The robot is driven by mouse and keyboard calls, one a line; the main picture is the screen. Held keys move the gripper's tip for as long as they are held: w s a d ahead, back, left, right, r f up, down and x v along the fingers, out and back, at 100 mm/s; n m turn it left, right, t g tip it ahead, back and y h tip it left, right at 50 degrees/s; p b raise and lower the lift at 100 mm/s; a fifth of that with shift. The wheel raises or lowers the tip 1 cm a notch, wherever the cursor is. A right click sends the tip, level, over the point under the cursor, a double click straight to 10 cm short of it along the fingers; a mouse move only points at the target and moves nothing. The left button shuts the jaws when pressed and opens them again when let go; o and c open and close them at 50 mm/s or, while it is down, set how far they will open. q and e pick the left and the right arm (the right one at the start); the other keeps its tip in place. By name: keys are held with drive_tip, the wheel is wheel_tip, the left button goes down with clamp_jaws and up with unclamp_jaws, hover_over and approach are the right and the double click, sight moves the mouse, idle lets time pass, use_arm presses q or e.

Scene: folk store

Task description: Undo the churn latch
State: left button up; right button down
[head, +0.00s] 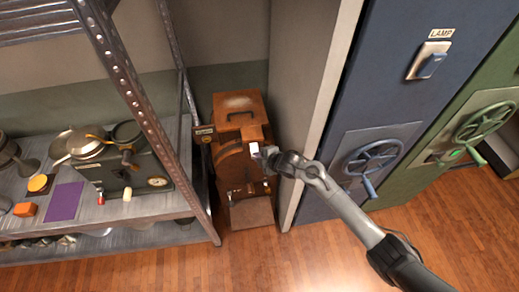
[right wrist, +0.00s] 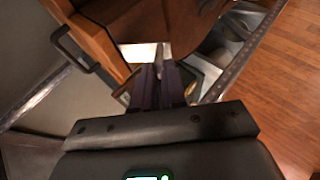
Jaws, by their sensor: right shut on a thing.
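The churn (head: 235,172) is a brown wooden box with a round drum front, standing on the floor between the shelf and the grey partition. Its wood (right wrist: 97,32) fills the top left of the right wrist view, with a dark loop handle (right wrist: 76,52) on it. My right gripper (head: 263,153) reaches in from the right to the churn's upper right front edge. In the right wrist view its dark fingers (right wrist: 160,72) are close together on a small pale metal piece (right wrist: 139,51), which looks like the latch. The fingers partly hide it. My left gripper is out of view.
A metal shelf (head: 100,215) with pans, a scale and small blocks stands close on the left. The grey partition (head: 308,85) is close on the right. Beyond it are blue and green cabinets with handwheels (head: 372,157). Wooden floor (head: 260,265) is clear in front.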

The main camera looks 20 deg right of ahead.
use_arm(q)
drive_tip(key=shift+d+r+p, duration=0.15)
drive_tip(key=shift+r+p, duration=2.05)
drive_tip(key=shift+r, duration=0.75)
use_arm(e)
drive_tip(key=shift+w+d+r+m+g+y, duration=0.15)
drive_tip(key=shift+w+r+m+g, duration=0.1)
drive_tip(key=shift+r+g, duration=0.6)
drive_tip(key=shift+w+a+r+m+g+y, duration=0.2)
drive_tip(key=shift+r+g, duration=0.35)
drive_tip(key=shift+g, duration=0.5)
drive_tip(key=c, duration=1.2)
unclamp_jaws()
drive_tip(key=shift+d, duration=0.2)
